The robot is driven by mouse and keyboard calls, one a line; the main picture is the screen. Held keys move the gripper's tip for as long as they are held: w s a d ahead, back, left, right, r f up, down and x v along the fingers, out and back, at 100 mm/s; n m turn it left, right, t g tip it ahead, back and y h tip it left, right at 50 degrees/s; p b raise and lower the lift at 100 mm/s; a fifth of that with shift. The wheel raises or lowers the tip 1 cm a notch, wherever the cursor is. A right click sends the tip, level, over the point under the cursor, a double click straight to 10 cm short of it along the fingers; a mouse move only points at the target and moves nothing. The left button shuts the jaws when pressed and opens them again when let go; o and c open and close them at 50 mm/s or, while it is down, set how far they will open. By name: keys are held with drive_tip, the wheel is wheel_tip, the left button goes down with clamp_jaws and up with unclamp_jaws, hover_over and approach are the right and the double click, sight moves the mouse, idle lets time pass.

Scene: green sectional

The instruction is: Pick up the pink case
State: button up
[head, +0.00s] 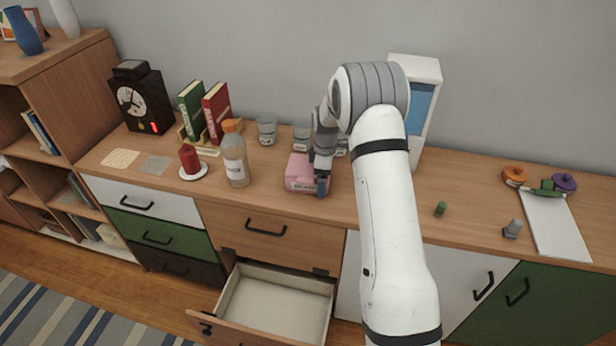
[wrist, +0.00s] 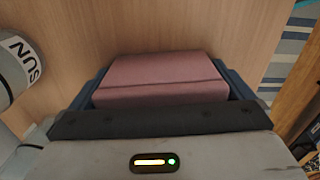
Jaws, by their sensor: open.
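The pink case (head: 299,174) is a small box on the wooden cabinet top, just right of the orange-capped bottle. My gripper (head: 322,182) is lowered at the case's right side in the head view, with my arm hiding part of that area. In the wrist view the pink case (wrist: 160,78) lies between the two dark blue fingers of my gripper (wrist: 165,90), one at its left and one at its right. The fingers are open. The gaps beside the case look small, and I cannot tell whether either finger touches it.
The orange-capped bottle (head: 235,155) stands left of the case, and a red candle (head: 189,161) is further left. Glass jars (head: 267,131) stand behind. A drawer (head: 273,307) is pulled out below.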

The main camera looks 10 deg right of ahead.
drive_tip(key=c, duration=0.7)
drive_tip(key=shift+c, duration=0.2)
drive_tip(key=shift+r, duration=0.1)
